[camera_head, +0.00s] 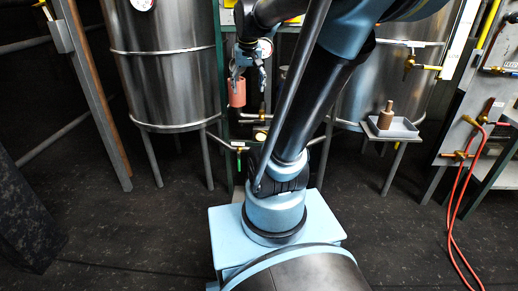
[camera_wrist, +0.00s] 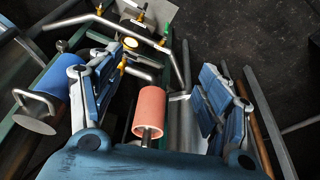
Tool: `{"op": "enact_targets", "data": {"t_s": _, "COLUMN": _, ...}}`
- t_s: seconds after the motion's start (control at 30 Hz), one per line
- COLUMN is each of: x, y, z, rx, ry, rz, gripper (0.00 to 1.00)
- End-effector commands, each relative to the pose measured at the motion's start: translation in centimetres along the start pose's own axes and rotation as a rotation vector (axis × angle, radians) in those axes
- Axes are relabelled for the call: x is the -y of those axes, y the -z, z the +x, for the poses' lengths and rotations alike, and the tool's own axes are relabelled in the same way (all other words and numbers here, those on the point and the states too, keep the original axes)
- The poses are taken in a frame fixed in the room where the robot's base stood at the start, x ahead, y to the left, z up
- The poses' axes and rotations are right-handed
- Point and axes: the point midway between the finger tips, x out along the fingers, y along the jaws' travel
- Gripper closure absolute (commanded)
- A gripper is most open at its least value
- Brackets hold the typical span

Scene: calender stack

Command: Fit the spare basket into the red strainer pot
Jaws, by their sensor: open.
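My gripper (camera_head: 249,76) is open, its fingers pointing down in front of the pipework between two steel tanks. It also shows in the wrist view (camera_wrist: 158,70), fingers wide apart. A salmon-red cylinder (camera_head: 237,92), seemingly the red strainer pot, is just below the left finger in the head view. In the wrist view the red cylinder (camera_wrist: 151,108) lies between the fingers with dark gaps on both sides; a metal stem shows at its near end. A brown stepped piece with a narrow neck (camera_head: 386,115), possibly the spare basket, stands upright in a grey tray (camera_head: 405,131).
A blue cylinder (camera_wrist: 57,80) is left of the left finger; a metal end plate with a handle (camera_wrist: 35,112) is by it. Steel tanks (camera_head: 168,70) flank the pipework. Red hoses (camera_head: 453,200) hang at the right. The dark floor (camera_head: 130,235) at front left is clear.

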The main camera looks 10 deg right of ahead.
Motion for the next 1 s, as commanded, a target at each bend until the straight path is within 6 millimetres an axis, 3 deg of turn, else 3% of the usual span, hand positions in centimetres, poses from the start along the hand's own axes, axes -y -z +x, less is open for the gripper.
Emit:
{"op": "enact_targets", "data": {"t_s": 0.03, "x": -0.2, "y": -2.4, "z": 0.7, "rx": 0.008, "ry": 0.002, "rz": -0.007, "gripper": 0.30}}
{"op": "enact_targets", "data": {"t_s": 0.3, "x": -0.8, "y": -13.2, "z": 5.2, "rx": 0.054, "ry": 0.016, "rz": -0.049, "gripper": 0.30}}
{"op": "enact_targets", "data": {"t_s": 0.5, "x": -1.0, "y": -19.5, "z": 8.6, "rx": 0.082, "ry": 0.026, "rz": -0.076, "gripper": 0.30}}
{"op": "enact_targets", "data": {"t_s": 0.7, "x": -0.9, "y": -22.2, "z": 10.2, "rx": 0.096, "ry": 0.031, "rz": -0.089, "gripper": 0.30}}
{"op": "enact_targets", "data": {"t_s": 1.0, "x": -0.9, "y": -22.4, "z": 10.3, "rx": 0.097, "ry": 0.031, "rz": -0.090, "gripper": 0.30}}
